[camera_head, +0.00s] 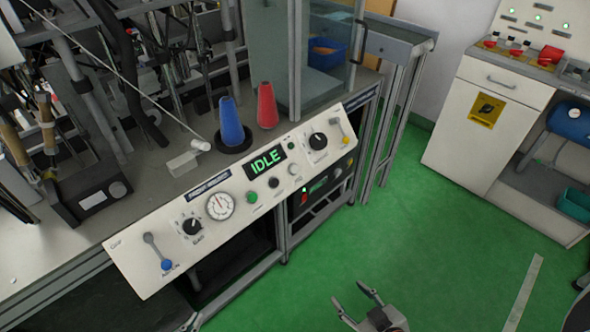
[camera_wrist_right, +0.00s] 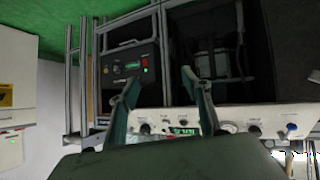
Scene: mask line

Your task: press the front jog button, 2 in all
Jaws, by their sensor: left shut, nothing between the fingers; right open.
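The slanted cream control panel (camera_head: 135,262) runs along the front of the machine bench, with a lit display (camera_head: 266,159) reading IDLE. Below the display are a green button (camera_head: 251,197), a dark button (camera_head: 273,182) and a pale button (camera_head: 293,169). Their small labels are unreadable, so I cannot tell which is the jog button. My right gripper (camera_head: 351,296) is open and empty, low over the green floor, apart from the panel. In the right wrist view its fingers (camera_wrist_right: 158,80) are spread before the upside-down panel (camera_wrist_right: 225,114). My left gripper (camera_head: 189,323) barely shows at the bottom edge, shut and empty, below the panel.
The panel also carries a gauge (camera_head: 220,206), a left dial (camera_head: 191,226) and a blue-tipped lever (camera_head: 166,264). A dark control box (camera_head: 325,186) with a red button sits under its right end. Blue (camera_head: 231,122) and red (camera_head: 267,106) cones stand behind. Green floor (camera_head: 430,230) is open rightward.

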